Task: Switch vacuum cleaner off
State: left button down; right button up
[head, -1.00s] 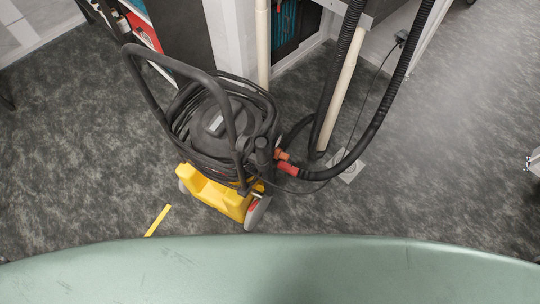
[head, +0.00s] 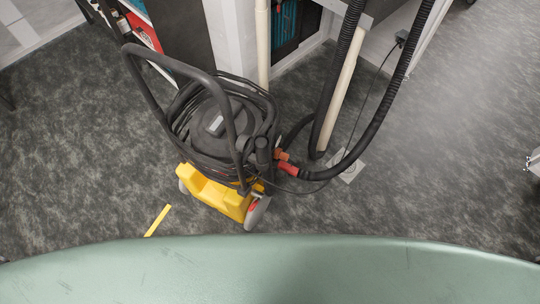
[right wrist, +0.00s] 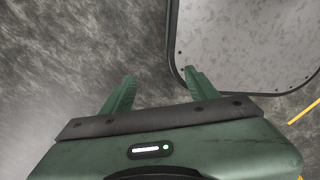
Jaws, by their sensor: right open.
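The vacuum cleaner (head: 222,130) stands upright on the floor in the middle of the head view. It has a dark body, a black tubular handle, a coiled cable and a yellow base (head: 213,195) with wheels. A black hose with a red-orange connector (head: 287,167) joins its right side. I cannot make out its switch. My right gripper (right wrist: 160,88) is open and empty in the right wrist view, over grey floor, with its two green fingers apart. The vacuum cleaner's body does not show there. Neither gripper is clearly visible in the head view.
A pale pipe (head: 338,100) and black hoses rise right of the vacuum. A white floor plate (head: 350,171) lies near the hose. A dark shelf unit stands behind. A yellow strip (head: 157,220) marks the floor at left. Floor on both sides is largely clear.

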grip_shut()
jog(key=shift+a, duration=0.1)
dwell(1.7)
